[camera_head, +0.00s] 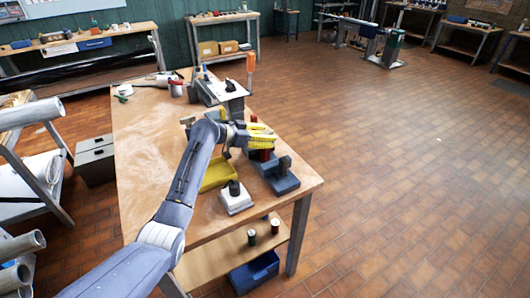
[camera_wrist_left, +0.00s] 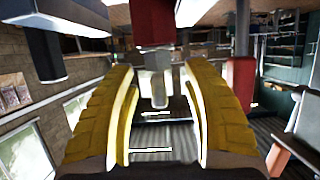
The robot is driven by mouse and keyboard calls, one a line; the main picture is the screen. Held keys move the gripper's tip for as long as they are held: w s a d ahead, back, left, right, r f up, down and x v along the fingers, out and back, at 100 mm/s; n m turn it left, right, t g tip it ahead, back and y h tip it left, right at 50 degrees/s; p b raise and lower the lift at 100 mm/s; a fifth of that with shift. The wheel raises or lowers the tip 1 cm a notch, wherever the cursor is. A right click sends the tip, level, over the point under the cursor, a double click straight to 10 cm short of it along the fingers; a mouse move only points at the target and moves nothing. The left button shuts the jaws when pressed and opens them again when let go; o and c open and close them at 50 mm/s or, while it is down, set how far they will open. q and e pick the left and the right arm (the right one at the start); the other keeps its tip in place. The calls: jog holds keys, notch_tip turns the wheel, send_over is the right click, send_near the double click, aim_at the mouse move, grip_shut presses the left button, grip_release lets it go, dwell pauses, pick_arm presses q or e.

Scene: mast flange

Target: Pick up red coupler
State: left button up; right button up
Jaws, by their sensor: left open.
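A red part (camera_head: 265,155), which looks like the red coupler, shows just below my left gripper (camera_head: 262,136) at the right side of the workbench, partly hidden by the yellow fingers. In the left wrist view, my left gripper (camera_wrist_left: 156,75) is open, its two yellow fingers apart. A red part (camera_wrist_left: 153,22) with a pale grey stem shows beyond the fingertips, in line with the gap. Another red part (camera_wrist_left: 240,82) shows to the right of the right finger. I cannot tell which of these is the coupler, nor whether a finger touches it. My right gripper is not in view.
A blue-grey block fixture (camera_head: 280,178) stands near the bench's right edge. A yellow tray (camera_head: 216,177) and a pale base with a dark knob (camera_head: 235,198) are close by. A grey machine (camera_head: 222,90) stands farther back. The bench's left part (camera_head: 150,140) is clear.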

pick_arm(q)
grip_shut()
dwell(0.4)
jog(key=shift+f, duration=0.1)
